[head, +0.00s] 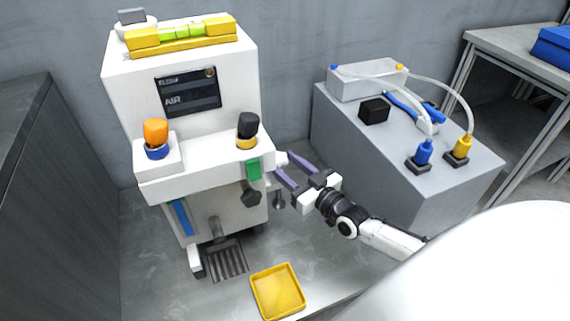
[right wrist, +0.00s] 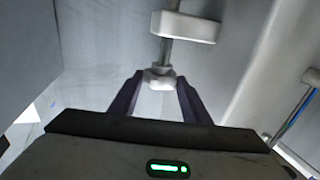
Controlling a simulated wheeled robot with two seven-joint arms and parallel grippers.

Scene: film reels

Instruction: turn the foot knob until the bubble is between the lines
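A white machine (head: 120,80) carries a yellow spirit level (head: 143,41) with a green vial (head: 182,33) on top. The bubble and lines are too small to tell apart clearly. In the right wrist view, a pale foot knob (right wrist: 160,78) sits on a grey stem below a white block (right wrist: 185,27). My right gripper (head: 282,168) is at the machine's right side, and its two purple fingers are spread. In the right wrist view the fingertips (right wrist: 160,85) lie either side of the knob; contact cannot be told. My left gripper is not in view.
An orange knob (head: 155,131) and a black knob (head: 248,126) stand on the machine's front ledge. A yellow tray (head: 277,292) lies on the bench in front. A grey box (head: 400,150) with blue and yellow plugs stands to the right.

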